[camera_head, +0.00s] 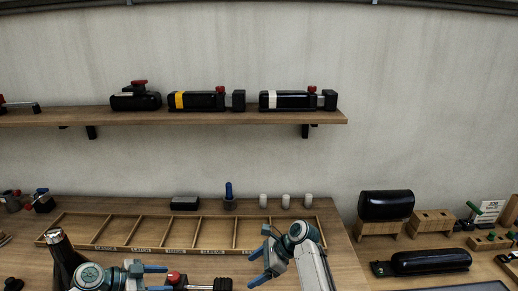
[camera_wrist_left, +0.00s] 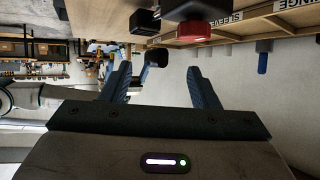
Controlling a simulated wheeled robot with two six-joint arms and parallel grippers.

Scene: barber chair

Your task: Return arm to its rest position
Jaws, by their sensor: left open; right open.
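My left gripper (camera_head: 158,279) is at the bottom of the head view, low over the bench, with its blue fingers pointing right. In the left wrist view its two blue fingers (camera_wrist_left: 160,88) are spread apart with nothing held between them. My right gripper (camera_head: 257,265) is to the right of it, in front of the tray, with its blue fingers apart and pointing left. I see nothing in it. A black device with a red knob (camera_head: 174,278) lies just right of my left gripper's fingers; whether they touch cannot be told.
A wooden compartment tray (camera_head: 130,247) with labels lies behind both grippers. A dark bottle-like cylinder (camera_head: 62,253) stands left of my left gripper. A wall shelf (camera_head: 210,117) carries several black devices. Black cylinders (camera_head: 386,205) and wooden blocks (camera_head: 432,222) stand at the right.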

